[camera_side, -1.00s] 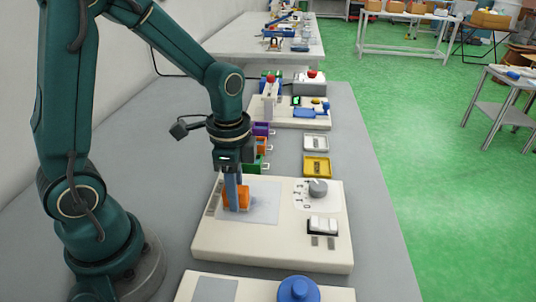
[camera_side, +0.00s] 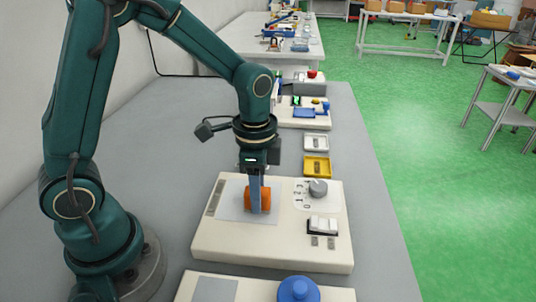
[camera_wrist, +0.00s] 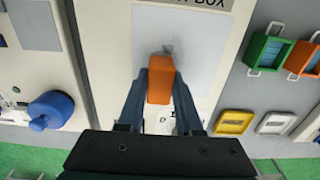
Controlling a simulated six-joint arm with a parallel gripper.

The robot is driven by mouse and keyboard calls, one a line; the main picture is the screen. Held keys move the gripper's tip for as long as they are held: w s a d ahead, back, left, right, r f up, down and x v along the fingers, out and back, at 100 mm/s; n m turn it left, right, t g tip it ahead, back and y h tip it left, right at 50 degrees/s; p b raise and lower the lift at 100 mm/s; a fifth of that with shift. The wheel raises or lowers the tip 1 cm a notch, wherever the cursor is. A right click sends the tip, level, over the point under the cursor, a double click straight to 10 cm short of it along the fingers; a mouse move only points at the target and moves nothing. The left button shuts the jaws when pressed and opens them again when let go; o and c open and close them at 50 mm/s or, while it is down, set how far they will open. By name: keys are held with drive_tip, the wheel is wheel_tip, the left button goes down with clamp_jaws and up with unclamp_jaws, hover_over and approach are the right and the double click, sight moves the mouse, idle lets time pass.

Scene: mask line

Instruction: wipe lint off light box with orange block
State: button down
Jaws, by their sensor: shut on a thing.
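The orange block (camera_side: 264,200) is held between the two blue fingers of my gripper (camera_side: 256,210). It stands at the surface of the light box (camera_side: 210,240), over its pale grey panel (camera_side: 232,205). In the wrist view the orange block (camera_wrist: 160,80) sits between the fingertips of my gripper (camera_wrist: 158,85), and the pale panel (camera_wrist: 200,50) spreads around it. A dark grey smudge of lint (camera_wrist: 174,49) shows on the panel just beyond the block's far edge. Whether the block presses on the panel is hard to tell.
The light box has a grey dial (camera_side: 318,187) and a white rocker switch (camera_side: 323,226) at its right. A yellow tray (camera_side: 317,167) and a white tray (camera_side: 316,143) lie behind it. A station with a blue knob (camera_side: 298,290) stands in front. Green and orange bins (camera_wrist: 268,50) show in the wrist view.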

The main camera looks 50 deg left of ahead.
drive_tip(key=shift+s+a, duration=1.95)
drive_tip(key=shift+s, duration=0.05)
drive_tip(key=shift+s+a+r, duration=0.1)
drive_tip(key=shift+a, duration=0.05)
wheel_tip(320, 180, up, 8)
